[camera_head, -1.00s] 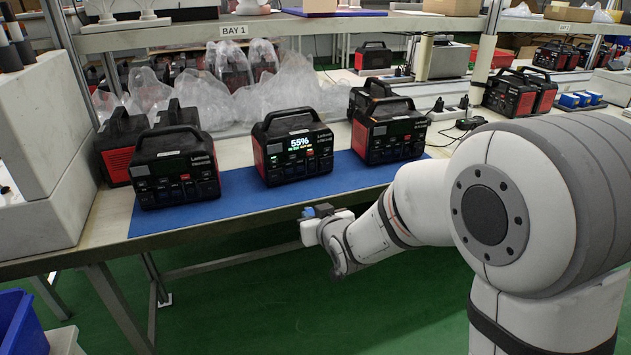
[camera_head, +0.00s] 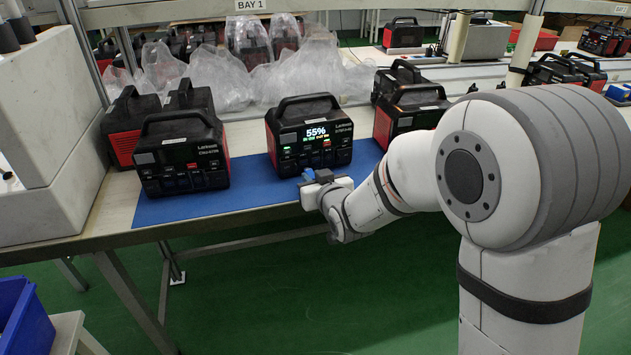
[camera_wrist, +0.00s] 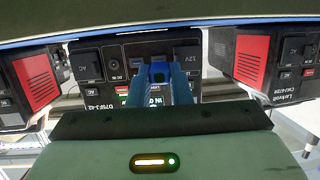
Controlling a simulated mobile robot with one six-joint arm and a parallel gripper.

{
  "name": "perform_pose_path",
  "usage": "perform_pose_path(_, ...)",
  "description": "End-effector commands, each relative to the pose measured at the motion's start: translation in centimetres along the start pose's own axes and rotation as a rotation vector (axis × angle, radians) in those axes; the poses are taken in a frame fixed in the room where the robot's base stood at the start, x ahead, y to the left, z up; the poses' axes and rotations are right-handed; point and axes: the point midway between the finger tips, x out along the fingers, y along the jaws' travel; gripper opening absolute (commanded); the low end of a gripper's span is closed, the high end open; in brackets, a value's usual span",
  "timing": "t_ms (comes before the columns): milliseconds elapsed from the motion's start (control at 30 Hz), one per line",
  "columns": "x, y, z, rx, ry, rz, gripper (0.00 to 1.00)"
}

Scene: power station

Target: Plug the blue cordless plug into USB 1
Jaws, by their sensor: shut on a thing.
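My gripper (camera_head: 313,177) is shut on the blue cordless plug (camera_head: 308,174), near the blue mat's front edge. In the wrist view the plug (camera_wrist: 158,73) sits between the two blue fingertips (camera_wrist: 158,85). The power station with the lit 55% display (camera_head: 310,135) stands upright on the mat, just behind my gripper. In the wrist view its front panel (camera_wrist: 115,60) appears upside down behind the plug, with a DC IN and a 12V marking. The plug looks apart from the panel. The fingers and plug hide part of the panel, and I cannot make out USB 1.
A dark power station (camera_head: 183,155) stands to the left on the blue mat (camera_head: 240,190), another (camera_head: 410,105) to the right. Clear plastic bags (camera_head: 215,75) lie behind. A white block (camera_head: 40,130) stands at far left. A blue bin (camera_head: 20,320) is at lower left.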

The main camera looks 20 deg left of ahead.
Motion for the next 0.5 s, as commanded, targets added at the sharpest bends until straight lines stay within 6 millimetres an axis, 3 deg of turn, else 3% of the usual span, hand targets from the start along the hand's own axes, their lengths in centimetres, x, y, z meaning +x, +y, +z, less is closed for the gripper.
perform_pose_path(267, 2.1, 0.3, -0.6, 0.001, -0.001, 0.004, 0.0)
perform_pose_path(500, 2.0, 0.3, -0.5, 0.002, 0.0, 0.005, 0.0)
